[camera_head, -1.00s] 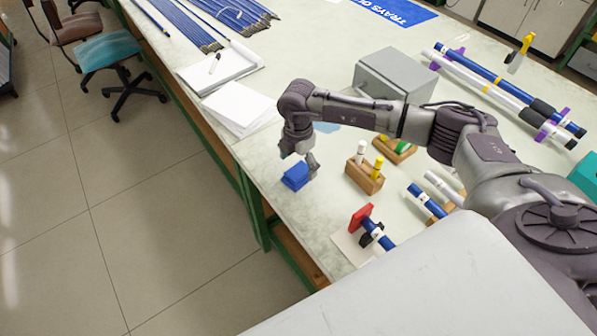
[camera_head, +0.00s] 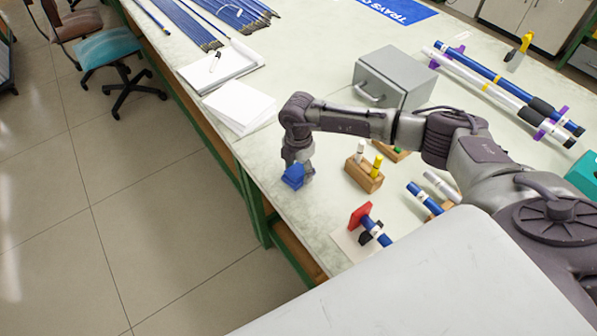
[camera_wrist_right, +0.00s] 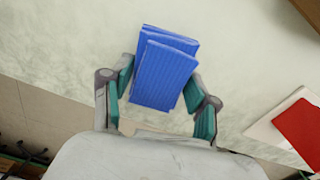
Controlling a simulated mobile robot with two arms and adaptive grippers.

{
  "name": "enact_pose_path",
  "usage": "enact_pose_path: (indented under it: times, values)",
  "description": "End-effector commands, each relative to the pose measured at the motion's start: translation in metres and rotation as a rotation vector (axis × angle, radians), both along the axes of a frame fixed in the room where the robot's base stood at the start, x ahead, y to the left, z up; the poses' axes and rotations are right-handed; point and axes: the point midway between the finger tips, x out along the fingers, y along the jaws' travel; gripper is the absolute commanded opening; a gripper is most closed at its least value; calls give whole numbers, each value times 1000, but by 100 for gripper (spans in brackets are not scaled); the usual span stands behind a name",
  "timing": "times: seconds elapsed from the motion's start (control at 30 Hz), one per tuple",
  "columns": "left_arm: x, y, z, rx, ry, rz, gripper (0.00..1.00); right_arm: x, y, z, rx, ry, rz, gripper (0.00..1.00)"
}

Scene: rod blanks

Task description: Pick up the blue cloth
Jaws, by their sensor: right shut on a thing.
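The blue cloth (camera_head: 292,177) is a small folded stack near the table's left edge in the head view. In the right wrist view the cloth (camera_wrist_right: 165,70) lies between the two fingers, with its folded layers showing. My right gripper (camera_head: 298,172) is down at the table and shut on the cloth. The same gripper (camera_wrist_right: 160,97) has one teal-padded finger on each side of it in the wrist view. The gripper partly hides the cloth in the head view. I cannot tell whether the cloth touches the table. My left gripper is not in view.
A wooden block with markers (camera_head: 364,174) stands right of the gripper. A red-ended stand with a blue rod (camera_head: 362,217) is nearer. A grey metal box (camera_head: 394,78) stands behind, and white paper (camera_head: 240,107) lies at the left. The table's left edge is close.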

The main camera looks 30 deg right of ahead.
Motion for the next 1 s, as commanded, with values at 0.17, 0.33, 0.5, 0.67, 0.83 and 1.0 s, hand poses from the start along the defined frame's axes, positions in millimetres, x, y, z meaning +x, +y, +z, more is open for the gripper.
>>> enact_pose_path:
  times: [0.17, 0.33, 0.5, 0.67, 0.83, 1.0]
  values:
    - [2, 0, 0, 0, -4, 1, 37, 0, 0, 1, 0, -1, 0, 25]
    - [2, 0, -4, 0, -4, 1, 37, 1, 0, 11, 1, -2, 1, 25]
    - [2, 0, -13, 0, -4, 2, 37, 1, 0, 38, 1, -5, 1, 25]
    - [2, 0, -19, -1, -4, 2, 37, -28, -21, 58, -3, -2, -1, 25]
    - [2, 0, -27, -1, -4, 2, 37, -57, -41, 79, -3, -2, -2, 25]
    - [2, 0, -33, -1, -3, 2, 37, -79, -55, 95, -2, 0, 0, 25]
